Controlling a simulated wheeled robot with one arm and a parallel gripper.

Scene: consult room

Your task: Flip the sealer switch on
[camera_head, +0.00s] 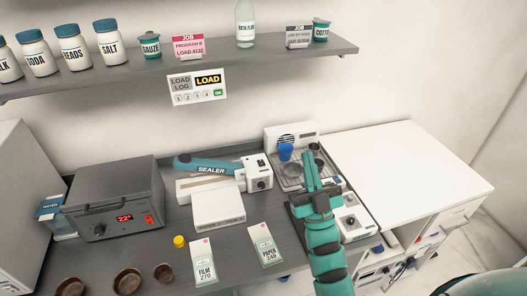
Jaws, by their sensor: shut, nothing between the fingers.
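The sealer (212,169) stands on the grey counter, left of my arm. It has a teal lever labelled SEALER over a white body. Its white control box (257,174) is at the right end, with a small dark switch (260,162) above a round dark knob (262,184). The switch is too small to tell its position. My gripper (308,158) is shut and empty. It is right of the control box, apart from it in the picture, and in front of a white machine (290,140). My arm hides part of that machine.
Film (204,262) and paper (265,245) packets lie in front of the sealer. A grey oven (112,195) stands left. A shelf (200,68) with jars runs above. A white worktop (405,165) at right is clear.

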